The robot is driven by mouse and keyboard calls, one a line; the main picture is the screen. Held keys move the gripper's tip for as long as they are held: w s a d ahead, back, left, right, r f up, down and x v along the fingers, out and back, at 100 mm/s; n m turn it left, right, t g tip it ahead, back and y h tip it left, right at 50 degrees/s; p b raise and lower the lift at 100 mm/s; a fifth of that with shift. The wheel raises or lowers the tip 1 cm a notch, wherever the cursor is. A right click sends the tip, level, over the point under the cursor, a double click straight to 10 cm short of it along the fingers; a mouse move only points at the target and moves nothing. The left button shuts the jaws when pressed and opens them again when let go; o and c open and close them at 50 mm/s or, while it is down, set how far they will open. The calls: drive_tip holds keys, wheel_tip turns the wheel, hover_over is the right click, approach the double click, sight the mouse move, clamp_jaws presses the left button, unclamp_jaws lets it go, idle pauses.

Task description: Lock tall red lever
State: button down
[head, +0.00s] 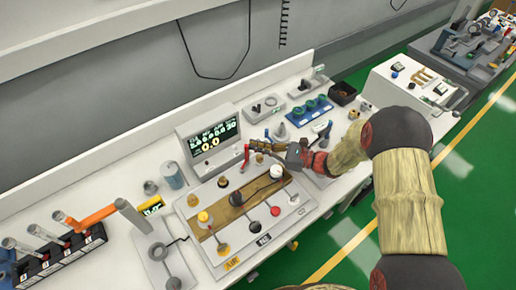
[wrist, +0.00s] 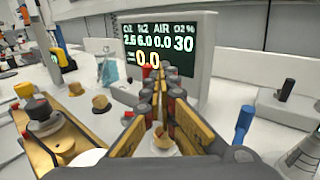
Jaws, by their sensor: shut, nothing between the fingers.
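The tall red lever (head: 246,157) stands in front of the display at the right rear of the white panel, its top leaning slightly right. My gripper (head: 257,146) is shut and empty, with its fingertips just right of the lever's top in the head view. Whether they touch it I cannot tell. In the wrist view my gripper (wrist: 160,82) points toward the lower part of the display, fingers together. A bit of red shows by the fingertips there; the fingers hide most of whatever lies behind them.
The display (head: 208,142) reads 0.0 in large yellow digits. A blue lever (wrist: 243,122) stands right of my fingers. Trays and a black bin (head: 343,93) stand at the back right.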

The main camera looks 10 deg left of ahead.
drive_tip(key=shift+a+n+g, duration=0.15)
drive_tip(key=shift+n+g, duration=0.25)
drive_tip(key=shift+g, duration=0.2)
drive_tip(key=shift+t, duration=0.3)
